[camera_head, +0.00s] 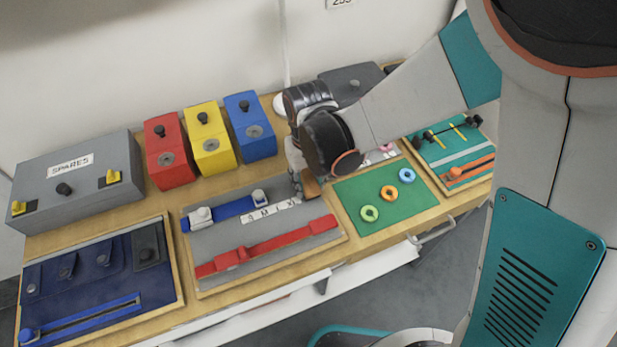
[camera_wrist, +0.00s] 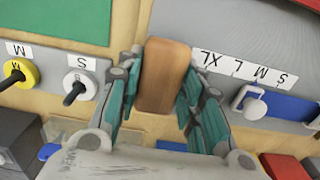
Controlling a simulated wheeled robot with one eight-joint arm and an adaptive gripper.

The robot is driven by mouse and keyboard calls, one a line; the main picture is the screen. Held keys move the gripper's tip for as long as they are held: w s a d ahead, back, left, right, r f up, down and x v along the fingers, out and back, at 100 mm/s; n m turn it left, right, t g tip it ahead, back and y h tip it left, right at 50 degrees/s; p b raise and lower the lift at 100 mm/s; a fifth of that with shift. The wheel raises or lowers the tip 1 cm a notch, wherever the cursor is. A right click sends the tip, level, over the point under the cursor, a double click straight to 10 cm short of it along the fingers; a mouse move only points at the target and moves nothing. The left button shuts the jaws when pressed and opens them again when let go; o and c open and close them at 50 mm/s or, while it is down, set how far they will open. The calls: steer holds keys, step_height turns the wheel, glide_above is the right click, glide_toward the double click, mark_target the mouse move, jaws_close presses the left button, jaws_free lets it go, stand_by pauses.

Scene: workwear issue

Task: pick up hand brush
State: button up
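The hand brush shows as a brown wooden block (camera_wrist: 165,75) between the fingers of my gripper (camera_wrist: 163,85) in the wrist view. Its bristles are not visible. In the head view a small brown part of the brush (camera_head: 312,188) shows just below my gripper (camera_head: 297,180), at the edge of the grey mat. The fingers stand close along both long sides of the brush. I cannot tell whether they press on it. The brush appears to be at table level, and most of it is hidden by my gripper in the head view.
Left of the gripper lies a grey mat (camera_head: 215,238) with blue and red straps. To its right is a green mat (camera_head: 350,192) with several coloured rings. Red (camera_head: 170,160), yellow (camera_head: 211,150) and blue (camera_head: 250,135) boxes and a grey SPARES box (camera_head: 100,190) stand behind.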

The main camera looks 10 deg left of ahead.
mark_target(308, 180)
steer(key=shift+r, duration=0.15)
steer(key=shift+c, duration=0.5)
step_height(308, 180, up, 20)
steer(key=p, duration=1.3)
steer(key=shift+f, duration=0.2)
